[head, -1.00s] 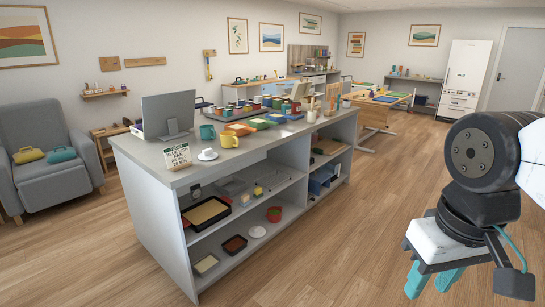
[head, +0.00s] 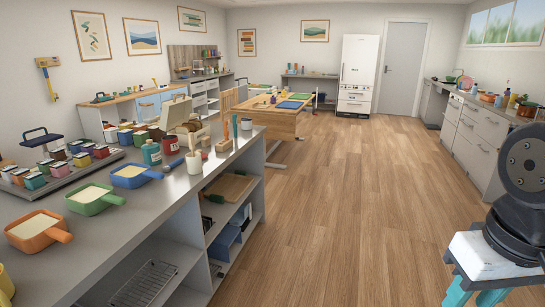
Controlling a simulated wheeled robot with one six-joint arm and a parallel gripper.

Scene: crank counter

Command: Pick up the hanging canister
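I cannot make out a hanging canister for certain in the head view. A yellow and blue item (head: 47,80) hangs on the left wall, but its shape looks more like a tool than a canister. My gripper (head: 474,298) is at the lower right, pointing down over the floor, far from the counter. Its two teal fingers stand apart with nothing seen between them, and their tips are cut off by the bottom edge.
A long grey counter (head: 180,212) with open shelves runs along the left, carrying orange (head: 36,230), green (head: 94,198) and blue (head: 133,176) pans and several jars. A wooden table (head: 275,118) stands beyond. White cabinets (head: 478,140) line the right. The wooden floor between is clear.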

